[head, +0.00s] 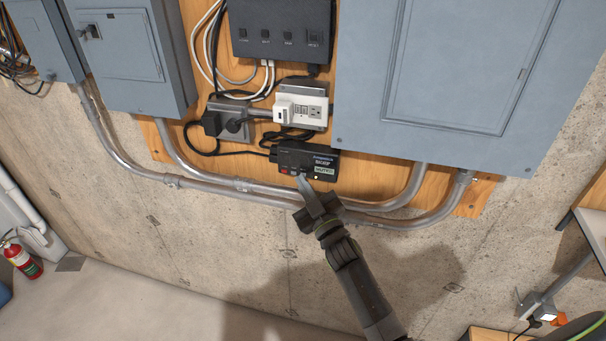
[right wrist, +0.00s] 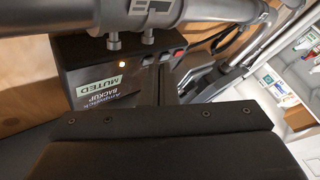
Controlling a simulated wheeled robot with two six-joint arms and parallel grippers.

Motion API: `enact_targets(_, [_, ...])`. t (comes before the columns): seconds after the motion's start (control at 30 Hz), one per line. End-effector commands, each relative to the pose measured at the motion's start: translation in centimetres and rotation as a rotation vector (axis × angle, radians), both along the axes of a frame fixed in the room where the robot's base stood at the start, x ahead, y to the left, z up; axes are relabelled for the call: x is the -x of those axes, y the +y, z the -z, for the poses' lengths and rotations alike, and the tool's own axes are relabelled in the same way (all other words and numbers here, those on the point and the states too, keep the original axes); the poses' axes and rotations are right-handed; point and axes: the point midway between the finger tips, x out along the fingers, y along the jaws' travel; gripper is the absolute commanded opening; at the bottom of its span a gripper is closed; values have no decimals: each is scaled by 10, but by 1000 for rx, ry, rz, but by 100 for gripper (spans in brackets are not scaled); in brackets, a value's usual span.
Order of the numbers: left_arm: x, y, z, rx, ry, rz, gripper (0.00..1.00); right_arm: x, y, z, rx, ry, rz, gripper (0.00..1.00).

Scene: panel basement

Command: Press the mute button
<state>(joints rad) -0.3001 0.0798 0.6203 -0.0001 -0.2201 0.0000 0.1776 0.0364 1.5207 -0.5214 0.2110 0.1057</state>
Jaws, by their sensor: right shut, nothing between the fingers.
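A small black backup box (head: 311,158) is fixed to the plywood below the outlets. It carries a green-white label reading MUTED (right wrist: 90,87) and a lit yellow light (right wrist: 121,65). A row of small buttons (right wrist: 147,60) runs along its edge, with a red one (right wrist: 176,53) at the end. I cannot read which is the mute button. My right gripper (head: 303,180) is shut and empty, its tip at the box's lower edge by the buttons. The right wrist view shows the fingers (right wrist: 165,84) close to the buttons; contact cannot be told. My left gripper is out of view.
Metal conduits (head: 240,186) run across the wall just below the box. A white outlet unit (head: 301,108), cables and a dark box (head: 282,32) are above. Grey panels (head: 450,80) flank the plywood. A fire extinguisher (head: 21,259) stands at the lower left.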

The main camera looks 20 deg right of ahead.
Motion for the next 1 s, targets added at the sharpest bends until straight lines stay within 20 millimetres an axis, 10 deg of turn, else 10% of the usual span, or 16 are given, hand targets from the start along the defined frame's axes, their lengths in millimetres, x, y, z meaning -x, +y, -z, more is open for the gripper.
enact_targets(1.0, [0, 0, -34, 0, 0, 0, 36, 46, 31, -2, -2, 1, 0, 0])
